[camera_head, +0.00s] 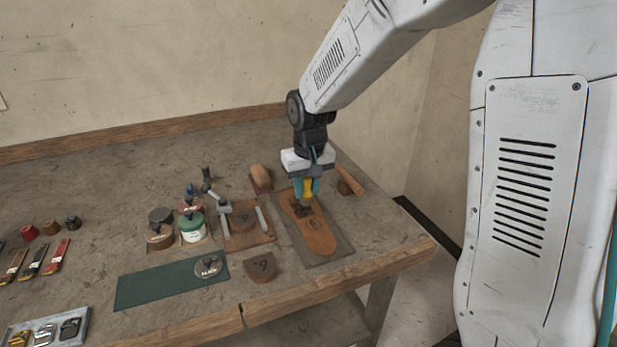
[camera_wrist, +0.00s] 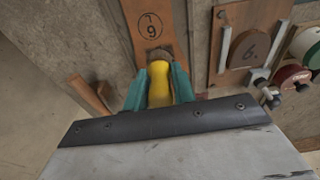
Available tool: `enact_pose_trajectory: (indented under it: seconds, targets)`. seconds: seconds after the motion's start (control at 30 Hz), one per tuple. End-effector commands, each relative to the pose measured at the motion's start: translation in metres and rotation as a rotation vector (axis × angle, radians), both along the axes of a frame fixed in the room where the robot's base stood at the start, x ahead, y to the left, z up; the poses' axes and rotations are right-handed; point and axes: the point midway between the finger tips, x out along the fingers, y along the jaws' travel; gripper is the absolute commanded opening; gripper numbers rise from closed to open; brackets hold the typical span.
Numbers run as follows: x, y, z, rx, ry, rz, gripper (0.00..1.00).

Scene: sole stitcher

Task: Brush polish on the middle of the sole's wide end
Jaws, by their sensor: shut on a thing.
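The tan leather sole (camera_head: 320,240) lies on a dark mat (camera_head: 342,244) at the right of the bench, with a circled number on it. It also shows at the top of the wrist view (camera_wrist: 151,12). My gripper (camera_head: 308,187) has teal fingers and is shut on the yellow handle of a brush (camera_wrist: 159,85). The brush (camera_head: 307,190) points down over the far part of the sole. Its dark bristles (camera_wrist: 158,56) appear at or just above the leather; I cannot tell if they touch. Gripper and brush hide part of that end.
Left of the sole are a board with a round number piece (camera_head: 243,220), a green-and-white jar (camera_head: 192,228) and several pots. A loose numbered heel piece (camera_head: 261,267) lies in front. A wooden-handled tool (camera_head: 349,180) is right of the gripper. A green mat (camera_head: 150,287) lies front left.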

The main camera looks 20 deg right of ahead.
Motion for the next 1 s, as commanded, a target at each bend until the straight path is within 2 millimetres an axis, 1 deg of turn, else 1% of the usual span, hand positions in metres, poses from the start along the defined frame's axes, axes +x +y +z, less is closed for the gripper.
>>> enact_pose_trajectory:
  seconds: [0.2,0.3,1.0]
  targets:
    - [0.001,-0.001,0.020,0.000,-0.002,-0.002,0.03]
    - [0.000,-0.001,0.025,0.000,-0.002,-0.002,0.03]
    - [0.000,-0.001,0.026,0.000,0.000,-0.002,0.03]
